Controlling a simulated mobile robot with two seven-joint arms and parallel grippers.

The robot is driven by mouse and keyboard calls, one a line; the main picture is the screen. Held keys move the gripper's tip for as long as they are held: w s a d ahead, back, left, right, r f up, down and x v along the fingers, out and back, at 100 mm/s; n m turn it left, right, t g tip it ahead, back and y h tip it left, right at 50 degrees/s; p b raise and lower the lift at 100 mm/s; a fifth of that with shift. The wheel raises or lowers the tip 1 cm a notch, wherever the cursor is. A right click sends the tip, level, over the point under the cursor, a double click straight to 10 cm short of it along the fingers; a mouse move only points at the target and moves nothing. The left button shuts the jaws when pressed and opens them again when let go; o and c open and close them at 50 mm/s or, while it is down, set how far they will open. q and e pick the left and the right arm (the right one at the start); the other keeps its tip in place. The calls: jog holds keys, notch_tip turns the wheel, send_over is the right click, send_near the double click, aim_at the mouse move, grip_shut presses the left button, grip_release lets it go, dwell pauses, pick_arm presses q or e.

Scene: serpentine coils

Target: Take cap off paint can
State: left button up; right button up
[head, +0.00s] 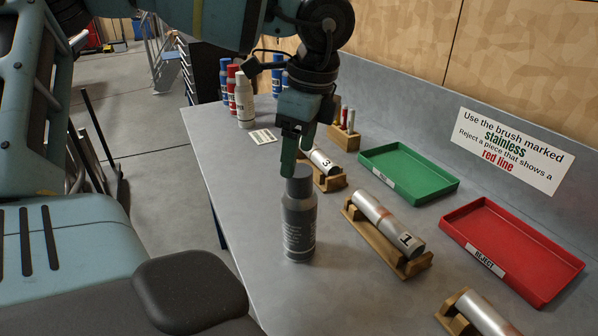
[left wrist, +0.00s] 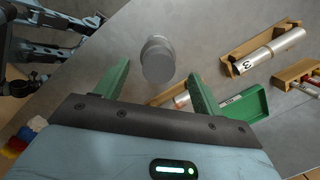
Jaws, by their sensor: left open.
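The paint can is a dark grey bottle-shaped can (head: 299,225) with white print, standing upright on the grey workbench. Its grey cap (head: 299,184) is on top. My left gripper (head: 296,158) points down just above the cap, with green fingers apart and nothing held. In the left wrist view the cap (left wrist: 158,67) shows ahead of and between the open fingers (left wrist: 157,78). I cannot tell from the head view whether a finger touches the cap. My right gripper is not in view.
Metal tubes lie on wooden cradles (head: 384,243) right of the can. A green tray (head: 408,165) and a red REJECT tray (head: 515,245) stand behind them. Blue, red and white bottles (head: 245,100) stand at the bench's far left. The bench (head: 245,190) left of the can is clear.

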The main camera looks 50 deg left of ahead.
aim_at(299, 169)
pick_arm(q)
notch_tip(299, 169, down, 4)
jog(key=shift+p, duration=0.45)
jog(key=shift+f, duration=0.45)
jog(key=c, duration=1.1)
jog(key=shift+o, duration=0.2)
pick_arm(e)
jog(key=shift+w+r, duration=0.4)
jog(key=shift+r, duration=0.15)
pick_arm(q)
jog(key=shift+r, duration=0.15)
jog(key=shift+w+r, duration=0.1)
jog(key=shift+r, duration=0.45)
notch_tip(299, 169, up, 2)
jog(key=shift+r+b, duration=0.1)
jog(key=shift+b, duration=0.3)
jog(key=s+d+b, duration=0.1)
jog(key=s+d, duration=0.2)
jog(key=s, duration=0.4)
jog(key=s+d+r+b, duration=0.1)
jog(key=s+d, duration=0.3)
jog(key=s, duration=0.3)
jog(key=shift+s+r, duration=0.2)
jog(key=shift+s, duration=0.05)
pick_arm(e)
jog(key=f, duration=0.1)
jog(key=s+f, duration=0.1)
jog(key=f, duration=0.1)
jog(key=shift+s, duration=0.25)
